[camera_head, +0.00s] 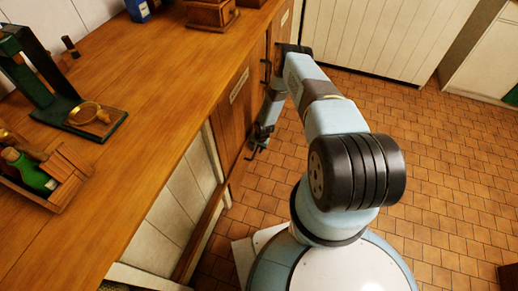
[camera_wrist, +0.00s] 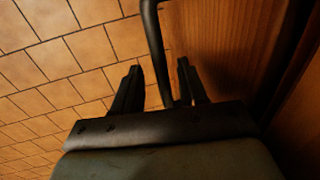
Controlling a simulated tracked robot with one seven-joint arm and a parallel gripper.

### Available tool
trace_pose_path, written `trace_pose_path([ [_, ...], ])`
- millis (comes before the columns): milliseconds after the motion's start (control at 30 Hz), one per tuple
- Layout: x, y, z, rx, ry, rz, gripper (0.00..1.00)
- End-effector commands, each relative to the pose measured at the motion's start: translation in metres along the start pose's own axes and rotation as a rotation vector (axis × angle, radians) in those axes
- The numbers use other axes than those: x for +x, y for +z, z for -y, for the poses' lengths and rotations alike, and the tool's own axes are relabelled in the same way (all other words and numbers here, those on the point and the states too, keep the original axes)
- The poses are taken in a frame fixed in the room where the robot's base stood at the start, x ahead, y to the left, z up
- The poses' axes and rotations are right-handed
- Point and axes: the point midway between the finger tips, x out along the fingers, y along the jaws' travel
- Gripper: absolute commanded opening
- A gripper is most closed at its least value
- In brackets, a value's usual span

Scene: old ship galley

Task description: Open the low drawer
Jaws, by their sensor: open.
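My gripper (camera_head: 256,146) is low beside the wooden drawer fronts under the counter in the head view. In the wrist view, my gripper (camera_wrist: 160,82) is open, its two dark fingers apart. A dark bar handle (camera_wrist: 156,45) runs down between the fingers, with a gap visible on its left side. I cannot tell whether either finger touches it. A wooden drawer front (camera_wrist: 215,45) lies behind and to the right of the handle. In the head view my arm and gripper hide part of the lower fronts, and I cannot tell whether the low drawer is ajar.
The wooden countertop (camera_head: 130,90) overhangs the fronts on the left. It holds a green stand (camera_head: 45,80), a wooden tray with a green bottle (camera_head: 30,172) and a wooden box (camera_head: 211,12).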

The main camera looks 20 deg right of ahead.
Motion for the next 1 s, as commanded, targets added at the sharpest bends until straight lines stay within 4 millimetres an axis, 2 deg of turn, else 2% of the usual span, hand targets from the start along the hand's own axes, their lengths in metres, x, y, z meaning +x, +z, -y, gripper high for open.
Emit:
trace_pose_path([
  [300, 0.0017, -0.0001, -0.0001, 0.000, 0.000, 0.000, 0.42],
  [733, 0.0015, -0.0005, -0.0008, 0.001, 0.000, 0.000, 0.01],
  [1000, 0.0015, -0.0007, -0.0013, 0.002, 0.000, 0.000, 0.00],
])
